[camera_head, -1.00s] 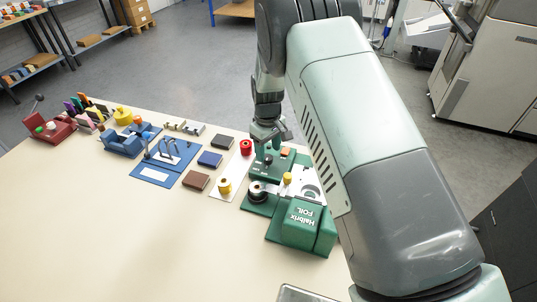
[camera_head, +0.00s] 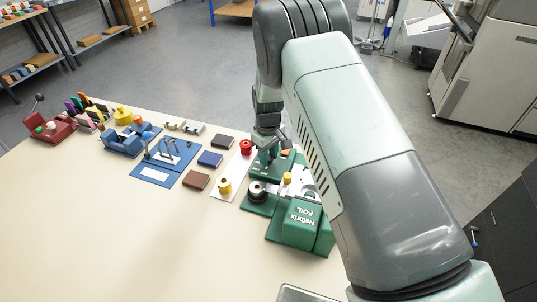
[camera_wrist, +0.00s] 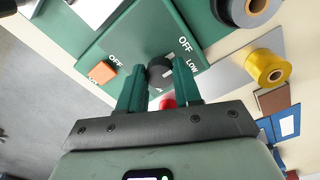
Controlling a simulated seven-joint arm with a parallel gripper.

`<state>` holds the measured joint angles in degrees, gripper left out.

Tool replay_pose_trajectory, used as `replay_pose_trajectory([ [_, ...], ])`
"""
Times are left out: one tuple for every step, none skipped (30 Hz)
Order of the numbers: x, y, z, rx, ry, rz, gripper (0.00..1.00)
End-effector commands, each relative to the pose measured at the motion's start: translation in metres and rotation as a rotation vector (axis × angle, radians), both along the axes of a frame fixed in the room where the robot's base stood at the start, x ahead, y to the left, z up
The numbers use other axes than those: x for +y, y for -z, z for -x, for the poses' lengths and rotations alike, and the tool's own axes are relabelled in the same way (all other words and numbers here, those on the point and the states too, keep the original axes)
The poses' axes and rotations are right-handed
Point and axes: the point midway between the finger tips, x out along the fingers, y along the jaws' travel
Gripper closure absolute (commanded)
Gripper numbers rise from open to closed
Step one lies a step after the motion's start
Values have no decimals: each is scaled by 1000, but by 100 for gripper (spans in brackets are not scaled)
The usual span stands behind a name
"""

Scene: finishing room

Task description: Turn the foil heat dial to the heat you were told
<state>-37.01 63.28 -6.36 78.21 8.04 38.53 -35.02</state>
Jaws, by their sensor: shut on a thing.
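The green foil machine (camera_head: 302,225), lettered "Halbrix FOIL", stands at the right of the bench in the head view. The round black heat dial (camera_wrist: 158,77) is on its green panel (camera_wrist: 135,38) in the wrist view. A pale mark on the dial faces right, towards the printed "LOW"; "OFF" is printed just above that. My gripper (camera_wrist: 160,70) is shut on the dial, one teal finger at each side. In the head view my gripper (camera_head: 266,141) is over the panel, and the dial cannot be made out there.
An orange switch (camera_wrist: 102,72) is left of the dial, near another "OFF". Blue and brown blocks lie further left. The front of the bench (camera_head: 130,235) is clear.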

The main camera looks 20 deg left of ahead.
Motion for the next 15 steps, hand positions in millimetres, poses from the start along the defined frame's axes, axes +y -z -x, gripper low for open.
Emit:
replay_pose_trajectory([
  [0,0,0,-1,2,0,97],
  [0,0,0,-1,4,0,97],
  [0,0,0,-1,9,0,97],
  [0,0,0,-1,14,0,97],
  [0,0,0,-1,21,0,97],
  [0,0,0,-1,32,0,97],
  [0,0,0,-1,41,1,97],
  [0,0,0,-1,54,1,97],
  [0,0,0,-1,72,0,97],
  [0,0,0,-1,89,0,97],
  [0,0,0,-1,105,1,97],
  [0,0,0,-1,132,1,97],
  [0,0,0,-1,153,0,97],
  [0,0,0,-1,175,1,97],
  [0,0,0,-1,207,1,97],
])
